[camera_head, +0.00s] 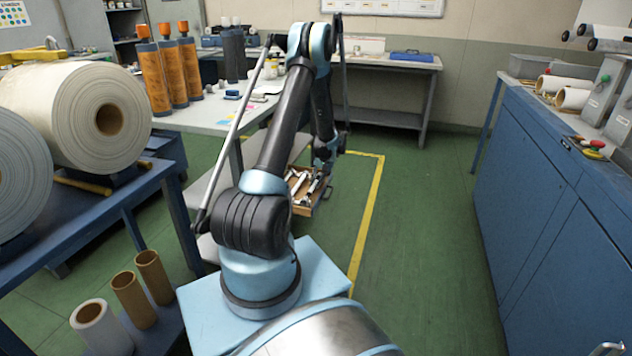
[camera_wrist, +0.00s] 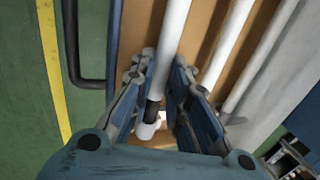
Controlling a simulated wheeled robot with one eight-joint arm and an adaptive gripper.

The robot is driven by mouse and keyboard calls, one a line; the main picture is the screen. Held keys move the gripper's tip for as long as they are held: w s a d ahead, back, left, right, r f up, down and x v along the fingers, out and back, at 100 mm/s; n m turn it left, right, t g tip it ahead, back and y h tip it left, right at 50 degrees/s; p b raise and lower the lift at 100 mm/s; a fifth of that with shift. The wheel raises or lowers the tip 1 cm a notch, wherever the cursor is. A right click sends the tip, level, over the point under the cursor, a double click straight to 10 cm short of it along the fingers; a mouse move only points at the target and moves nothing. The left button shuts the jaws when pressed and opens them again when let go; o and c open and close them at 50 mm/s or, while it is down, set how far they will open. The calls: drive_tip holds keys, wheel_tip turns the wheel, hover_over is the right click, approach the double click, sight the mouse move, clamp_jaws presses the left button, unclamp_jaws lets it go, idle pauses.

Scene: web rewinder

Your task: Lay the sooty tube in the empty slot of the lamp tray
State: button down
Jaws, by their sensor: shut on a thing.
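The lamp tray (camera_head: 302,209) is a shallow wooden tray with white tubes in it, low beside the work table in the head view. In the wrist view its brown floor (camera_wrist: 138,25) shows. My gripper (camera_wrist: 160,68) is shut on a white tube with a dark band near its end, the sooty tube (camera_wrist: 172,30). The tube lies lengthwise over the tray; I cannot tell whether it touches the floor. Two other white tubes, a nearer one (camera_wrist: 227,45) and a farther one (camera_wrist: 262,55), lie to its right. In the head view my gripper (camera_head: 325,160) is small above the tray.
The work table (camera_head: 195,118) with orange cylinders stands left of my arm. Large paper rolls (camera_head: 75,100) are at the left. A blue cabinet (camera_head: 540,190) bounds the right. Green floor with a yellow line (camera_head: 368,215) is clear between.

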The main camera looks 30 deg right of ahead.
idle(0.3)
drive_tip(key=c, duration=1.5)
unclamp_jaws()
drive_tip(key=shift+o, duration=0.2)
drive_tip(key=v, duration=1.2)
drive_tip(key=shift+f, duration=0.1)
